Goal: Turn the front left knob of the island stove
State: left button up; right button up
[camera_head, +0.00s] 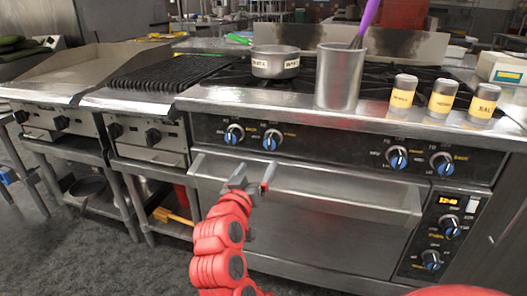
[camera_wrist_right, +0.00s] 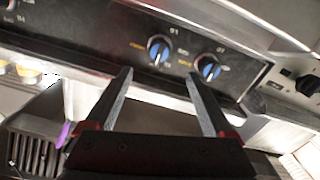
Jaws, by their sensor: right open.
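The island stove (camera_head: 330,133) has a dark front panel with several blue-faced knobs. The leftmost knob (camera_head: 234,134) stands near the panel's left end, with a second knob (camera_head: 271,141) close to its right. The wrist view is turned roughly upside down; there the leftmost knob (camera_wrist_right: 208,67) is on the right and the second knob (camera_wrist_right: 158,48) on the left. My right gripper (camera_head: 252,178) is open and empty, below and in front of these two knobs. In the wrist view its fingers (camera_wrist_right: 159,75) point toward the panel, apart from both knobs. My left gripper is not in view.
A handle ledge (camera_head: 320,183) runs below the panel. On top stand a small pot (camera_head: 275,63), a tall steel container (camera_head: 338,82) with a purple-handled utensil (camera_head: 366,20), and several spice jars (camera_head: 442,98). A grill (camera_head: 160,70) adjoins on the left.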

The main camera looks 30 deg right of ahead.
jog(key=shift+v, duration=1.75)
